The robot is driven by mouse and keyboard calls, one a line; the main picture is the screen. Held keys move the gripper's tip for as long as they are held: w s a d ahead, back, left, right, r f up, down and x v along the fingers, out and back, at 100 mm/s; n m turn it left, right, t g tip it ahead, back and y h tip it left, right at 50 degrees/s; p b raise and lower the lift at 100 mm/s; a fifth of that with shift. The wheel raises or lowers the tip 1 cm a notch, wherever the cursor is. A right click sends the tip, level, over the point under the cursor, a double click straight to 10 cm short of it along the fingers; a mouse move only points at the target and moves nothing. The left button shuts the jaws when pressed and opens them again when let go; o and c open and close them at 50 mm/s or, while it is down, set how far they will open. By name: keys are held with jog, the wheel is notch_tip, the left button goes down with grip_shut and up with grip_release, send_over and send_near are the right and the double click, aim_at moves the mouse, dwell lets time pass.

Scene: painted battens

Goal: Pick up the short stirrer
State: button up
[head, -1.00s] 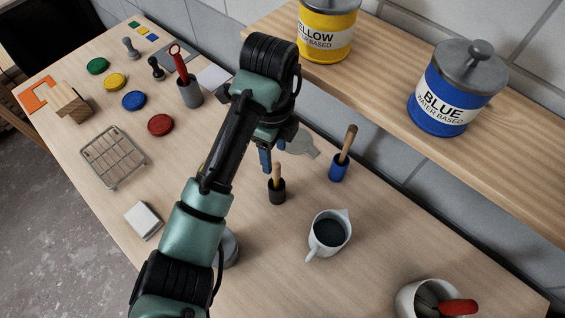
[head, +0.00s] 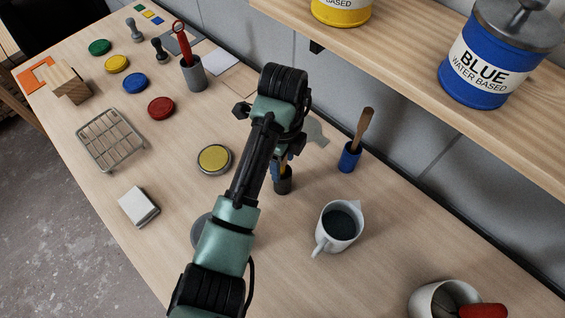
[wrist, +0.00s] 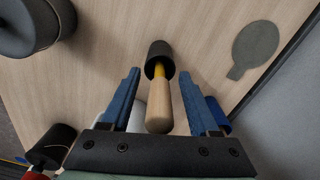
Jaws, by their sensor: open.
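The short stirrer has a pale wooden handle (wrist: 158,108) with a yellow band near the black cup (wrist: 158,48) that it stands in. In the head view the black cup (head: 283,187) is partly under my arm, and little of the stirrer shows above it. My gripper (wrist: 160,74) is open, with one blue finger on each side of the handle. Gaps show between the handle and both fingers in the wrist view. A longer wooden stirrer (head: 363,128) stands tilted in a blue cup (head: 349,157) to the right.
A white jug (head: 340,228) with dark liquid stands in front, near the black cup. A white pot (head: 440,298) with a red-handled tool is at the bottom right. The shelf (head: 420,75) with a blue paint tin (head: 490,65) overhangs the back. A yellow-topped tin (head: 214,160) sits left of my arm.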

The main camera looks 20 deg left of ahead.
jog(key=shift+f, duration=0.25)
grip_shut()
jog(key=shift+r, duration=0.1)
dwell(0.3)
